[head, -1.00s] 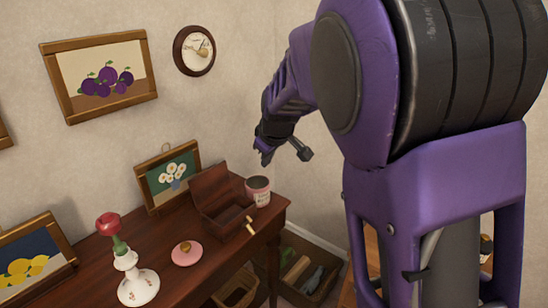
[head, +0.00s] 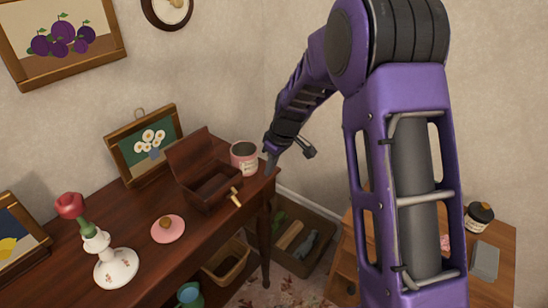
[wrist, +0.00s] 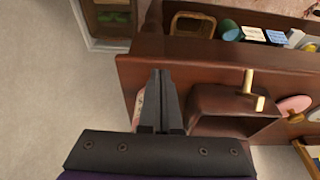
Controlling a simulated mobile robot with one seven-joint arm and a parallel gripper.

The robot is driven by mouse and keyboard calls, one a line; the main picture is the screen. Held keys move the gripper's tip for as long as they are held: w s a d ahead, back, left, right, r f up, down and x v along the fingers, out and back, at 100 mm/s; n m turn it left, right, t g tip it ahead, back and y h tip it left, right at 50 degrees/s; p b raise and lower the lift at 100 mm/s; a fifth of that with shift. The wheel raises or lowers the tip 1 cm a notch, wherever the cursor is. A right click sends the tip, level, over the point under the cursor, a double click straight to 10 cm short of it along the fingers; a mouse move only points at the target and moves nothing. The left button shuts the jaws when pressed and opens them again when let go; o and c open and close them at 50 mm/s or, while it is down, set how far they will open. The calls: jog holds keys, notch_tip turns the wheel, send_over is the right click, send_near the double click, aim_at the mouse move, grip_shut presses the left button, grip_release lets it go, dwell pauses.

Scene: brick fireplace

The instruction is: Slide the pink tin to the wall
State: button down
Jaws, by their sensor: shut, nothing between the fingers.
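The pink tin (head: 244,160) is open-topped with a pale label. In the head view it stands upright on the dark wooden table, near its far right corner, just right of an open brown box (head: 208,187). A gap to the wall shows behind it. My gripper (head: 269,170) points down just right of the tin, shut and empty. In the wrist view my closed fingers (wrist: 160,74) hide most of the tin; only a pink sliver (wrist: 140,103) shows at their left. I cannot tell whether they touch it.
A framed flower picture (head: 144,145) leans on the wall left of the box. A crate (head: 297,247) is on the floor below the right end.

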aim_at(256, 173)
jog(key=shift+x, duration=1.15)
jog(key=shift+w+a+r, duration=0.2)
jog(key=shift+w+a, duration=0.65)
jog(key=shift+a, duration=0.15)
jog(key=shift+w+a, duration=0.4)
jog(key=shift+a, duration=0.1)
